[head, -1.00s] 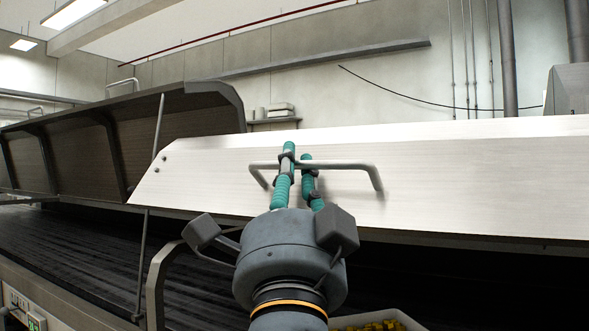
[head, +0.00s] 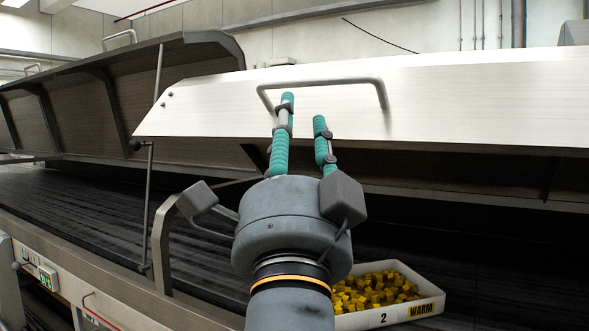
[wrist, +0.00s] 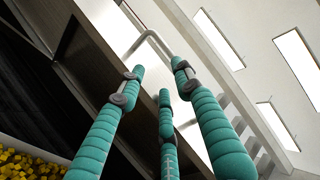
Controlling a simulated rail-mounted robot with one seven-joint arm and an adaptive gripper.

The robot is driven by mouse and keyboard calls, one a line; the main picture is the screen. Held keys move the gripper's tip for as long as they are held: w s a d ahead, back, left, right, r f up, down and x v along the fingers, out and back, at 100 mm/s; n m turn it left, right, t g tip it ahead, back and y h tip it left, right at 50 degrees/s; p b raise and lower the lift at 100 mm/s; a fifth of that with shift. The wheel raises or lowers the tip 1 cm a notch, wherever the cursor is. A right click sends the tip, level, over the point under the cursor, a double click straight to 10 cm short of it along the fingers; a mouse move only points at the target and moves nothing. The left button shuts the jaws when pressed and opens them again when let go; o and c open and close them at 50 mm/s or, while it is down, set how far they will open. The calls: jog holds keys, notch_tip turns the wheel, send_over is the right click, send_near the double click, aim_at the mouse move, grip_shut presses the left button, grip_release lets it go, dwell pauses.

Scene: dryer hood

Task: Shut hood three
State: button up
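A pale metal hood (head: 440,100) spans the right of the head view, raised with a dark gap beneath it over the belt. No number shows on it, so I cannot tell if it is hood three. Its bent bar handle (head: 330,84) stands on the front face. My gripper (head: 303,105) has teal fingers, spread and empty, with the tips just below the handle bar in the head view. In the wrist view the handle (wrist: 150,38) lies beyond the fingertips (wrist: 160,75). I cannot tell whether any finger touches it.
Another raised dark hood (head: 60,95) stands to the left, with a thin upright rod (head: 151,200) near its end. A dark belt (head: 70,205) runs underneath. A white bin (head: 385,315) of yellow pieces, marked "2" and "WARM", sits below right of my gripper.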

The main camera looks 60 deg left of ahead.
jog(key=v, duration=0.9)
jog(key=shift+s+d, duration=0.1)
jog(key=shift+s, duration=0.05)
jog(key=shift+r, duration=0.1)
dwell(0.4)
jog(key=shift+x, duration=6)
